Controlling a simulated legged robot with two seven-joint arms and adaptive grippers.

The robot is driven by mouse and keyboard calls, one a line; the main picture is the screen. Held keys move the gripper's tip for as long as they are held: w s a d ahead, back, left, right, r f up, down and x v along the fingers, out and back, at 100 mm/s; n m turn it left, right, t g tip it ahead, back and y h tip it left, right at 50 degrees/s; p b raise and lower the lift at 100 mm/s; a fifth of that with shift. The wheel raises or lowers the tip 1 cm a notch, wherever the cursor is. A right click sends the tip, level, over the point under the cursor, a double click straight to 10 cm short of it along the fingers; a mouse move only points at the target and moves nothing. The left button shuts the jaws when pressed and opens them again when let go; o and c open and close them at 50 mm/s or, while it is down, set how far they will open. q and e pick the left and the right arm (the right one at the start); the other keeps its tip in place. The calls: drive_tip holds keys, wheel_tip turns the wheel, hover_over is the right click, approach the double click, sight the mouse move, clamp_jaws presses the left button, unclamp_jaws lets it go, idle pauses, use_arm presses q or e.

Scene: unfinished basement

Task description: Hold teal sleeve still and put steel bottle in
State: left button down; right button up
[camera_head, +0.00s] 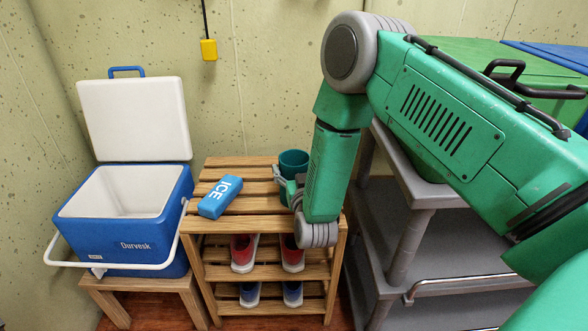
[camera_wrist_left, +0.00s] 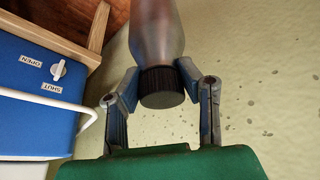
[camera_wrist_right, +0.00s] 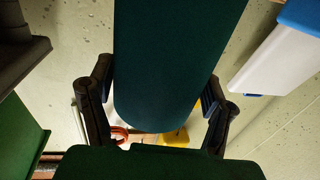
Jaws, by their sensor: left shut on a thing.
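The teal sleeve (camera_head: 293,160) stands upright near the back right of the slatted rack's top, its open end up. My right gripper (camera_head: 287,188) is beside it, partly hidden by my own arm. In the right wrist view the sleeve (camera_wrist_right: 165,65) lies between the two fingers (camera_wrist_right: 158,88); whether both press on it is unclear. My left gripper (camera_wrist_left: 160,80) is shut on the steel bottle (camera_wrist_left: 156,30) close to its black cap (camera_wrist_left: 161,89); the bottle's far end is out of frame. The left gripper and bottle do not show in the head view.
A blue ICE pack (camera_head: 220,197) lies left of the sleeve on the rack (camera_head: 262,229). Shoes (camera_head: 244,252) sit below. An open blue cooler (camera_head: 140,243) stands left; a grey shelf unit (camera_head: 440,229) stands right. Bare slats lie between pack and sleeve.

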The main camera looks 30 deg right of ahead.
use_arm(q)
drive_tip(key=shift+r, duration=0.1)
use_arm(e)
drive_tip(key=shift+o, duration=0.9)
use_arm(q)
drive_tip(key=shift+d, duration=0.1)
